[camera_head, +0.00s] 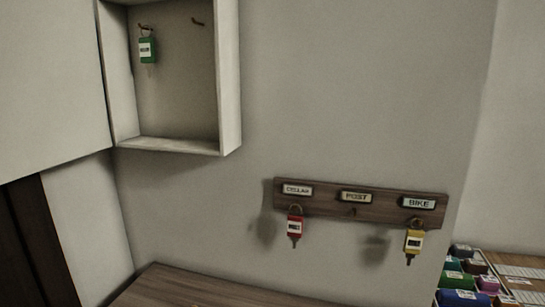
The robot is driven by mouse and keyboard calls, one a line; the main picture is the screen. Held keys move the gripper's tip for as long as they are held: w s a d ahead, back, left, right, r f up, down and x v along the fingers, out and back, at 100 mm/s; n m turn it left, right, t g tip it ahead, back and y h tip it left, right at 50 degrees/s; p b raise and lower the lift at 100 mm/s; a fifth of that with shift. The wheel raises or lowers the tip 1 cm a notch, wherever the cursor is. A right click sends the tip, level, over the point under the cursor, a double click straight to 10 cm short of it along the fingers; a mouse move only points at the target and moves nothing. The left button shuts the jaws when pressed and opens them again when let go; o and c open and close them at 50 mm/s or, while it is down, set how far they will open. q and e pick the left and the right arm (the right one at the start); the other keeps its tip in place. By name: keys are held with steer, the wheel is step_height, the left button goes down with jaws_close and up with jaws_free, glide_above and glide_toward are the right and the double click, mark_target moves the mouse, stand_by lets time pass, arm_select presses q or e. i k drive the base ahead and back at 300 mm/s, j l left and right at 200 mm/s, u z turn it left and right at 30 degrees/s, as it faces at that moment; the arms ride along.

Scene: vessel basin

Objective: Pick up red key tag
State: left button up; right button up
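The red key tag (295,227) hangs with its key from the hook under the "CELLAR" label on a dark wooden key rack (359,203) on the wall. A yellow key tag (414,241) hangs under the "BIKE" label on the same rack. The middle hook, under "POST", is empty. A green key tag (148,50) hangs on the left hook inside the open wall cabinet (230,80). The cabinet's right hook is empty. Neither of my grippers shows in the head view.
A wooden surface (200,290) lies below the rack, with its visible part bare. At the lower right, several coloured boxes (463,298) and some papers (520,285) lie on another surface. The wall around the rack is clear.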

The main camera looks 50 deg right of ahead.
mark_target(295, 220)
steer(key=z, duration=1.65)
